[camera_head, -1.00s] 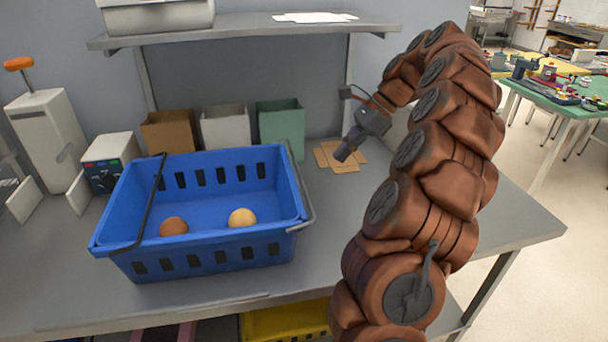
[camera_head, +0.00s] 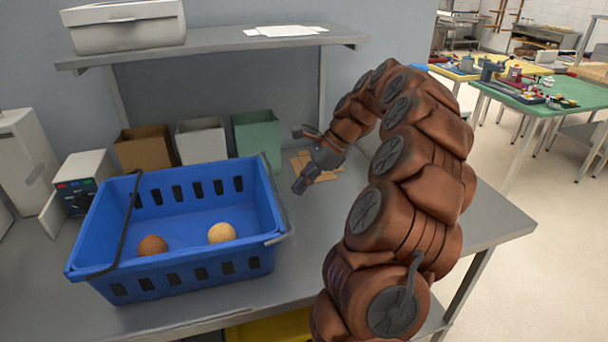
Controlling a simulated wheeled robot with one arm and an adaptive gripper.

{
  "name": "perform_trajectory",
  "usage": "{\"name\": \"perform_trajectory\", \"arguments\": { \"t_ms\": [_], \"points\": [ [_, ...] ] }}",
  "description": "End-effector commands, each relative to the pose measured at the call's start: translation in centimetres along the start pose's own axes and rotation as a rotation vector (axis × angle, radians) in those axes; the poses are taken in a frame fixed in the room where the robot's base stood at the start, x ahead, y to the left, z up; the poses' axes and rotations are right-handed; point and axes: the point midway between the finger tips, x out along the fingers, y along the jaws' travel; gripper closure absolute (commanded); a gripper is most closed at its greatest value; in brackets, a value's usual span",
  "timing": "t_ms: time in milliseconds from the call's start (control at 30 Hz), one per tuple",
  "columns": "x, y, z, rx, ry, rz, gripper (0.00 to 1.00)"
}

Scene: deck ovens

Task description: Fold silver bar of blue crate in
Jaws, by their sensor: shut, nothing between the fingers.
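The blue crate (camera_head: 190,275) stands on the grey table at left, with a brown ball (camera_head: 152,246) and a pale yellow ball (camera_head: 221,233) inside. Its silver bar (camera_head: 289,222) is at the right end, swung to the outside of the rim. Its black bar (camera_head: 128,225) lies across the left end, over the inside. My gripper (camera_head: 299,188) is shut and empty, just right of the crate's right end, pointing down and left. It looks close to the silver bar but apart from it.
Brown, white and green bins (camera_head: 256,133) stand behind the crate. Flat cardboard (camera_head: 325,168) lies behind my gripper. A shelf (camera_head: 220,46) hangs above the table's back. A white box with buttons (camera_head: 83,180) is left of the crate. The table's right part is clear.

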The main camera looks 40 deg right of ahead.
Motion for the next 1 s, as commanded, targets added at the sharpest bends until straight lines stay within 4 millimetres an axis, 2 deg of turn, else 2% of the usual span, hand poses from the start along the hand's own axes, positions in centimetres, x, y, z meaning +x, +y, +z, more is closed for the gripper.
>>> {"name": "perform_trajectory", "arguments": {
  "t_ms": [200,333,500,900,933,1000],
  "points": [
    [2.7,0.2,0.1,-0.001,-0.001,0.005,1.0],
    [1.8,0.1,2.1,-0.005,0.0,0.0,1.0],
    [1.4,0.1,3.4,-0.002,0.0,0.0,1.0],
    [1.4,0.1,3.8,-0.001,0.0,0.001,1.0],
    [2.2,0.9,5.0,-0.004,-0.001,0.006,1.0],
    [1.8,0.4,4.3,-0.001,0.001,0.005,1.0]
  ]
}}
